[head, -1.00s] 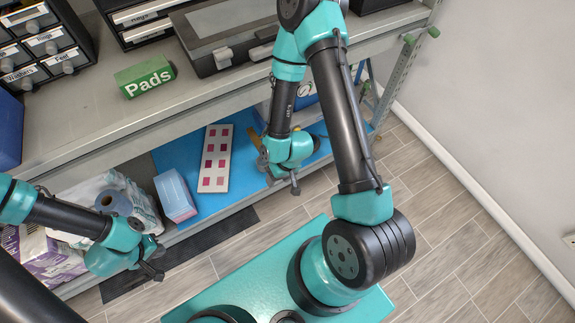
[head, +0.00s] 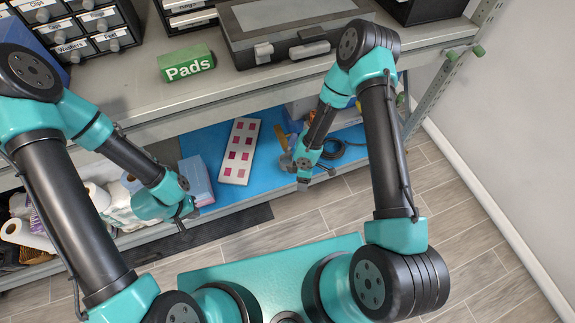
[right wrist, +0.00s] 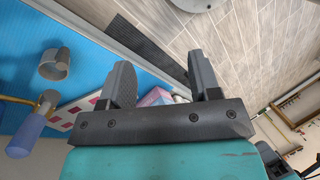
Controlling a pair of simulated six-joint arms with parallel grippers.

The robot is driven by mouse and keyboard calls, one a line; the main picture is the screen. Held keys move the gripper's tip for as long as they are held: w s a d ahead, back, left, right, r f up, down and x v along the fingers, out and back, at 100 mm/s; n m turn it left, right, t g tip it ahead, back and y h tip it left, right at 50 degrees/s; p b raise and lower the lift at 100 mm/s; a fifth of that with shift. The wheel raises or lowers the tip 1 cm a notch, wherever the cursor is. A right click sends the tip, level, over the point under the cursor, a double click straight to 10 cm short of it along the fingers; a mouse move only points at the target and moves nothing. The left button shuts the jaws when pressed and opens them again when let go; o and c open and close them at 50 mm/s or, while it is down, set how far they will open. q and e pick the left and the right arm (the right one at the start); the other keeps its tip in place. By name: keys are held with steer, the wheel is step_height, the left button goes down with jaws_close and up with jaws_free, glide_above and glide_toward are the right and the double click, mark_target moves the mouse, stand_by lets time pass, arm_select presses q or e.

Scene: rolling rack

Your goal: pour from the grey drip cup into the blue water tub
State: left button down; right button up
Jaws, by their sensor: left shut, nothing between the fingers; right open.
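The grey drip cup (right wrist: 54,66) stands on the blue mat in the right wrist view, left of my right gripper (right wrist: 158,62) and apart from it. In the head view the cup (head: 286,161) is small and partly hidden beside my right gripper (head: 303,181), at the lower shelf's front. That gripper is open, with nothing between its fingers. My left gripper (head: 183,220) is shut and empty, in front of the lower shelf near a light blue box (head: 197,181).
The blue mat (head: 218,196) on the lower shelf holds a white card with pink squares (head: 240,151). A blue-handled tool (right wrist: 26,134) lies near the cup. Paper rolls crowd the shelf's left. The upper shelf (head: 140,105) overhangs, bearing a green Pads box (head: 187,66).

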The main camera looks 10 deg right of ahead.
mark_target(290, 166)
steer(key=w+a+f+n+t+h, duration=0.2)
steer(key=w+f+n+t, duration=0.1)
steer(key=w+n, duration=0.3)
steer(key=w+a+f+n+t+h, duration=0.3)
steer(key=w+n, duration=0.3)
steer(key=w, duration=0.2)
steer(key=shift+w+f+n+t, duration=0.25)
steer(key=shift+f+n+t, duration=0.15)
steer(key=shift+f+t, duration=0.1)
steer(key=x, duration=1.2)
steer(key=shift+s+d, duration=0.1)
steer(key=shift+d, duration=0.05)
steer(key=shift+x, duration=2.7)
steer(key=shift+d+r, duration=0.15)
